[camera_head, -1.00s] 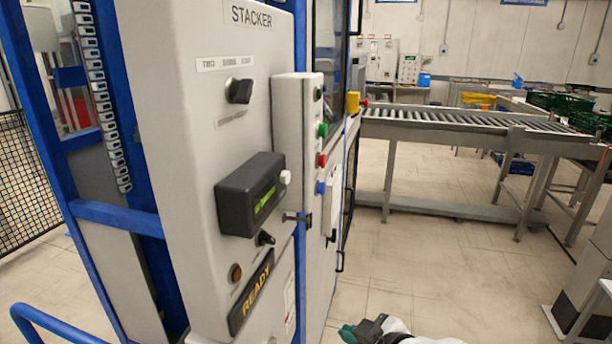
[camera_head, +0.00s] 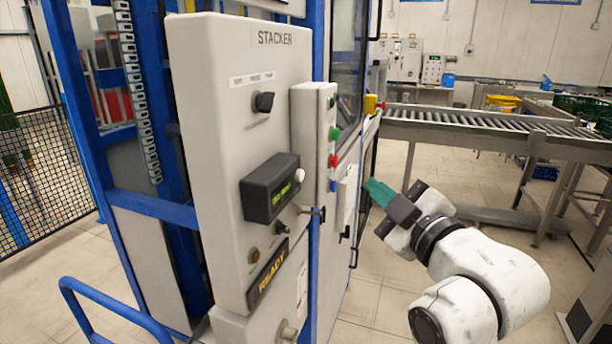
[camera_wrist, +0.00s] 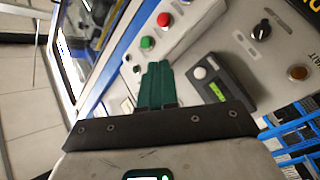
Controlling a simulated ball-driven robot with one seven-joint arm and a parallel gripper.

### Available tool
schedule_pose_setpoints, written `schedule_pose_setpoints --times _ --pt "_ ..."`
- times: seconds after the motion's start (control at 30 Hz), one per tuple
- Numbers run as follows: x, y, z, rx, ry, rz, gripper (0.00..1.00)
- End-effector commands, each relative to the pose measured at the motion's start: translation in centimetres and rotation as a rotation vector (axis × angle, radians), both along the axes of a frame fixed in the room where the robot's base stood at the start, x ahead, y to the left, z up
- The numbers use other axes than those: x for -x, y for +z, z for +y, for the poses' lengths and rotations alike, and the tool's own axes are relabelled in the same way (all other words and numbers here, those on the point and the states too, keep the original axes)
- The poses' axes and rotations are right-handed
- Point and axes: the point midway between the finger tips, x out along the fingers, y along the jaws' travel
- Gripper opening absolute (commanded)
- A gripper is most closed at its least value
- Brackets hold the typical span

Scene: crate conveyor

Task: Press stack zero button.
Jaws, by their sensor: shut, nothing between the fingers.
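The grey STACKER panel (camera_head: 232,150) stands in front of me. Its narrow side box (camera_head: 310,140) carries a green button (camera_head: 335,133), a red button (camera_head: 333,160) and a blue button (camera_head: 332,186). A white button (camera_head: 299,175) sits on the black display box (camera_head: 262,200). I cannot read which one is stack zero. My gripper (camera_head: 376,190) is shut and empty, right of the side box and apart from it.
A black selector knob (camera_head: 263,102), an amber lamp (camera_head: 254,255) and a READY sign (camera_head: 273,266) are also on the panel. A roller conveyor (camera_head: 460,122) stands behind on the right. A blue rail (camera_head: 100,310) is at lower left.

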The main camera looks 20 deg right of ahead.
Motion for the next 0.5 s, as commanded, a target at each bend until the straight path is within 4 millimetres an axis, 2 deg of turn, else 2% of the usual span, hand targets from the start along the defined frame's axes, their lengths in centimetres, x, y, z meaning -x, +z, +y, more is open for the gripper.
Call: schedule_pose_setpoints --times 0.27,0.5 --pt "-0.1 -0.1 0.2 -0.001 0.001 0.002 0.00" --pt "-1.4 -0.1 2.0 0.000 0.003 0.004 0.00"
